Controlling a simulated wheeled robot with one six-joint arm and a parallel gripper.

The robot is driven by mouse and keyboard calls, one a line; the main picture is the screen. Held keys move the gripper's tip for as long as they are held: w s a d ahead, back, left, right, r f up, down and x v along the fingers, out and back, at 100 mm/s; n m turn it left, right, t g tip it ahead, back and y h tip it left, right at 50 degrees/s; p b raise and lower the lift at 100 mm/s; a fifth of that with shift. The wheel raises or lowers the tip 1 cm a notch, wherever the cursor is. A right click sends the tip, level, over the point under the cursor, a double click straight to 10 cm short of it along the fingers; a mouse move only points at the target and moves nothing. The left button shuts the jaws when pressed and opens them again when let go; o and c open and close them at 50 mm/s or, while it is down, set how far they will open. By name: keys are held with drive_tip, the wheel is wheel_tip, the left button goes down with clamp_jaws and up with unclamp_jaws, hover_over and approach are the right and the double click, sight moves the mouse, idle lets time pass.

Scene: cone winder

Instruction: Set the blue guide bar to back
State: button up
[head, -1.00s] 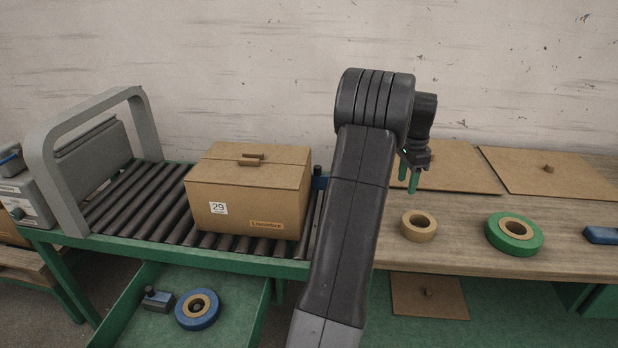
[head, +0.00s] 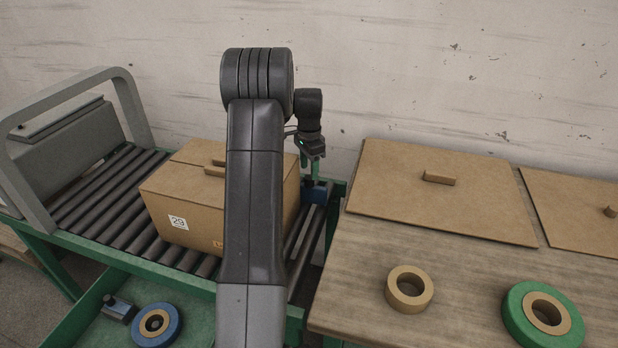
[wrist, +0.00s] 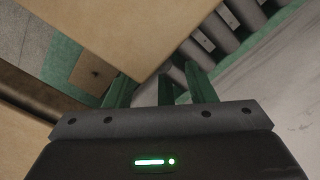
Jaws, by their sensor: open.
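The blue guide bar (head: 318,192) shows as a small blue block at the far right end of the roller conveyor, just right of the carton. My gripper (head: 314,174) points down right over it with open jaws. From the head view I cannot tell whether the fingers touch the blue block. In the wrist view my green fingers (wrist: 160,85) show at the bottom, with a narrow greenish upright between them that I cannot identify. The blue bar is not clearly visible there.
A carton (head: 183,215) marked 29 stands on the rollers (head: 97,210), partly behind my arm. A grey arch (head: 133,108) stands at left. The wooden table (head: 365,265) at right holds cardboard sheets (head: 470,205), a tan ring (head: 392,300) and a green ring (head: 520,315).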

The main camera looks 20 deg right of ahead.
sight(309, 176)
drive_tip(key=shift+f, duration=2.2)
drive_tip(key=shift+c, duration=0.2)
clamp_jaws()
